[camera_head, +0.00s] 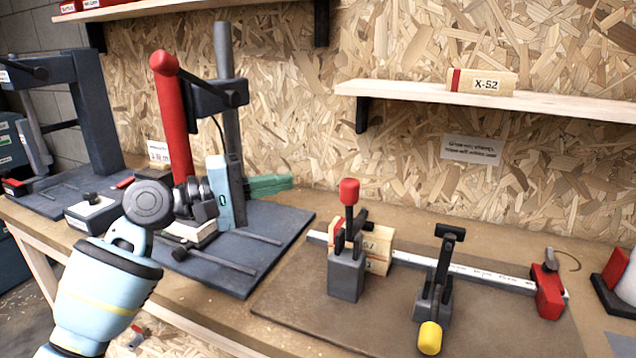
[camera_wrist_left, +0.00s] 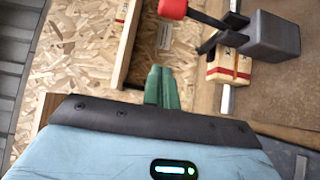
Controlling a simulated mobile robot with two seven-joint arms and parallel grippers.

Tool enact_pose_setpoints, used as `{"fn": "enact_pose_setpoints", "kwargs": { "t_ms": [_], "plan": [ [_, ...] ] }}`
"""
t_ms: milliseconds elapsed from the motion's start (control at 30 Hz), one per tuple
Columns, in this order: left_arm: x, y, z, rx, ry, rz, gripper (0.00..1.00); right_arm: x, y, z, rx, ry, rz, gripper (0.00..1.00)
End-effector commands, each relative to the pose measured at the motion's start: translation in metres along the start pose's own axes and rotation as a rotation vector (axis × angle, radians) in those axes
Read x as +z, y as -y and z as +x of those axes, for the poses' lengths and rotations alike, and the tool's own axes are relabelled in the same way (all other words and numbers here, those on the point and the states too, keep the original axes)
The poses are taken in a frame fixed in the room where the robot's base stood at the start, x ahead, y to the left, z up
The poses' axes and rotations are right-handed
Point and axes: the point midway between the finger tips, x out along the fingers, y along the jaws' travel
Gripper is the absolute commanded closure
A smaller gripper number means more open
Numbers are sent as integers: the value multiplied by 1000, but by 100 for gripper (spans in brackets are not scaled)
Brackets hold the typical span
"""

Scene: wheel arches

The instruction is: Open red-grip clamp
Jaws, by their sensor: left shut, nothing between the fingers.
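The red-grip clamp stands on the brown board, its red grip (camera_head: 349,191) upright above a grey base (camera_head: 346,275). Its dark arm reaches over a wooden block (camera_head: 378,250) marked "52"; whether it presses the block is hard to tell. In the left wrist view the red grip (camera_wrist_left: 172,9), grey base (camera_wrist_left: 272,37) and block (camera_wrist_left: 229,68) show at the upper right. My left gripper (camera_head: 288,182) has green fingers, shut and empty, left of the red grip and apart from it. The fingers also show in the left wrist view (camera_wrist_left: 163,88). My right gripper is not in view.
A yellow-grip clamp (camera_head: 430,338) stands to the right, its grip low toward the front. A metal rail with a red end stop (camera_head: 549,290) runs behind. A tall red-handled press (camera_head: 174,115) stands behind my left arm. A shelf (camera_head: 420,94) hangs above.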

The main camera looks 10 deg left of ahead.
Motion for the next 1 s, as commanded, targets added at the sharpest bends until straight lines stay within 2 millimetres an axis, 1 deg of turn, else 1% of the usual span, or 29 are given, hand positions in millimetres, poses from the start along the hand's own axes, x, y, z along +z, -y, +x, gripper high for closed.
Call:
{"fn": "enact_pose_setpoints", "kwargs": {
  "t_ms": [167,400,667,700,767,1000],
  "plan": [
    [1,-2,20,2,2,0,100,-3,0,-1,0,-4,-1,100],
    [0,-2,62,1,2,-1,100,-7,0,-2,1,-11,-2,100],
    [1,-1,97,1,1,1,100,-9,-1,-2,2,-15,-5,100],
    [1,-1,100,0,1,1,100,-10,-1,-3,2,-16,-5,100],
    [6,-1,95,-1,-1,3,100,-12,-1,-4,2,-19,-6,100],
    [26,-2,88,0,0,3,100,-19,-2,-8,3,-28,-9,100]
  ]
}}
